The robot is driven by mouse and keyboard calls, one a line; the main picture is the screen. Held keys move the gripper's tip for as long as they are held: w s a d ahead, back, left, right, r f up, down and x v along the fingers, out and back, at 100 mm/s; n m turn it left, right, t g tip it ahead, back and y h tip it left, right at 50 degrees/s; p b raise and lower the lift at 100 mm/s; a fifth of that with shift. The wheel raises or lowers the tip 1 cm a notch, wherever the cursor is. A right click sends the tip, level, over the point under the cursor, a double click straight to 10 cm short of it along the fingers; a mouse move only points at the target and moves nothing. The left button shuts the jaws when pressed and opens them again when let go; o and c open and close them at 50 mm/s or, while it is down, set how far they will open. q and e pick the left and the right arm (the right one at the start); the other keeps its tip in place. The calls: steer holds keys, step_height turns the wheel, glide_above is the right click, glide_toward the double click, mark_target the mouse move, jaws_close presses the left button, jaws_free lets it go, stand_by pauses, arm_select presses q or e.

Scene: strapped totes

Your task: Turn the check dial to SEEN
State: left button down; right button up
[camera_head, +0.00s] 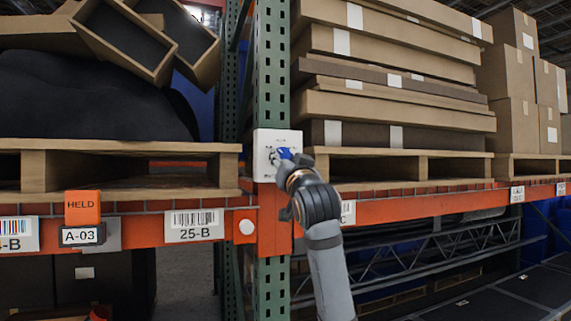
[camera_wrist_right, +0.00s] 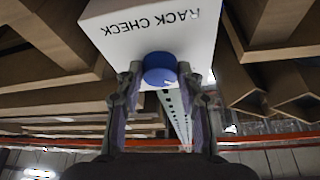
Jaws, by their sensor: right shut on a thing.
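The check dial is a blue round knob (camera_head: 284,154) on a white box (camera_head: 264,152) fixed to the green rack upright. In the right wrist view the blue knob (camera_wrist_right: 159,69) sits between the fingertips, below the words RACK CHECK on the white box (camera_wrist_right: 150,28). My right gripper (camera_head: 288,160) is at the box's front, shut on the knob; it also shows in the wrist view (camera_wrist_right: 160,78). The dial's markings are too small or hidden to read, so I cannot tell its setting. My left gripper is not in view.
An orange HELD tag (camera_head: 82,207) with an A-03 label hangs on the orange beam (camera_head: 140,232) at left. Wooden pallets (camera_head: 110,165) rest on the beams either side of the green upright (camera_head: 271,70). Flat cartons (camera_head: 390,105) are stacked at right.

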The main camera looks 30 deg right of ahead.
steer(key=shift+w+a+r+m+g+h+b, duration=0.2)
steer(key=shift+m+g+h, duration=0.45)
steer(key=shift+m, duration=1.35)
steer(key=shift+s+a+f+m+g+h+b, duration=0.2)
steer(key=shift+m+g+h, duration=0.5)
steer(key=shift+m, duration=1.3)
steer(key=shift+w+d+r+m+g+h+b, duration=0.1)
steer(key=shift+r+m+g+h+b, duration=0.4)
steer(key=shift+m, duration=1.5)
steer(key=shift+a+f+g, duration=0.1)
steer(key=shift+f+g, duration=0.1)
steer(key=shift+g, duration=0.05)
steer(key=o, duration=1.2)
steer(key=shift+c, duration=0.2)
